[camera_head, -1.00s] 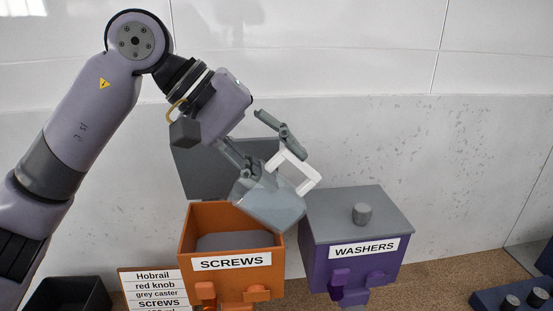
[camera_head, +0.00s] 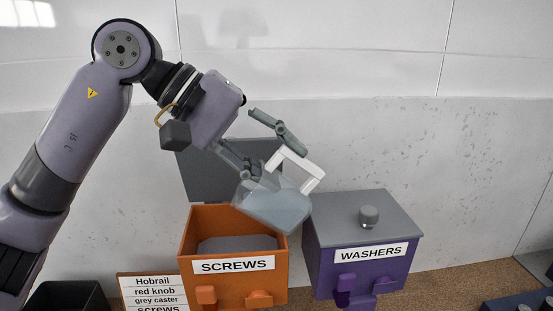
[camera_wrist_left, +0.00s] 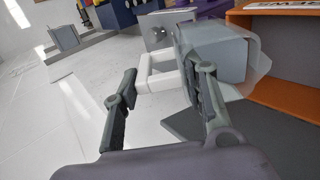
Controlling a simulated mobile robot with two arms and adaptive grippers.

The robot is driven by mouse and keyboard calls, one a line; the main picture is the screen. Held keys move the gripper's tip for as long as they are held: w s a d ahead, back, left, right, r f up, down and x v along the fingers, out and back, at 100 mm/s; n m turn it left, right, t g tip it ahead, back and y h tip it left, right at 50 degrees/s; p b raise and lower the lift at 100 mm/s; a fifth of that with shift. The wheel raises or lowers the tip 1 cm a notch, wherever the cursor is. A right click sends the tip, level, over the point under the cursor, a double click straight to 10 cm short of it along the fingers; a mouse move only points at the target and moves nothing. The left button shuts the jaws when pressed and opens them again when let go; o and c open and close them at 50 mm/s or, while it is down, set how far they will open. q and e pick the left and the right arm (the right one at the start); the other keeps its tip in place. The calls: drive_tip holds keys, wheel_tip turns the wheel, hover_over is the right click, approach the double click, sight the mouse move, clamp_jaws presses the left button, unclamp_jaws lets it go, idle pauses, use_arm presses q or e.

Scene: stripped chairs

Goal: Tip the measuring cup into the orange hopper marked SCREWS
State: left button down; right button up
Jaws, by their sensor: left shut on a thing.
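The orange hopper marked SCREWS (camera_head: 228,284) stands open at the centre, its grey lid raised behind it. The measuring cup (camera_head: 272,208) is clear, with a grey-blue mass inside and a white handle. It is tilted above the hopper's right rear part, near the gap to the purple hopper. My left gripper (camera_head: 278,163) is shut on the cup at its handle. In the left wrist view the handle lies between the fingers, with the cup (camera_wrist_left: 222,58) beside the orange hopper (camera_wrist_left: 278,97). No stream of screws shows. My right gripper is not in view.
A purple hopper marked WASHERS (camera_head: 318,262), with its grey lid (camera_head: 340,212) shut, stands close on the right. A printed list card (camera_head: 153,291) and a black bin (camera_head: 68,296) are at lower left. A wall is behind.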

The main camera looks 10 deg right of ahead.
use_arm(q)
drive_tip(key=shift+a+h+b, duration=0.4)
drive_tip(key=shift+h+b, duration=0.2)
drive_tip(key=shift+b, duration=0.65)
drive_tip(key=shift+a+f+h+b, duration=0.2)
drive_tip(key=shift+a+h+b, duration=0.15)
drive_tip(key=shift+b, duration=0.65)
drive_tip(key=shift+r+h, duration=0.1)
drive_tip(key=shift+h, duration=0.15)
drive_tip(key=shift+a+b, duration=0.1)
drive_tip(key=shift+b, duration=0.3)
drive_tip(key=shift+a+f+b, duration=0.1)
drive_tip(key=shift+f+b, duration=0.1)
drive_tip(key=shift+b, duration=0.25)
drive_tip(key=shift+a+h+b, duration=0.3)
drive_tip(key=shift+h+b, duration=0.3)
drive_tip(key=shift+b, duration=0.1)
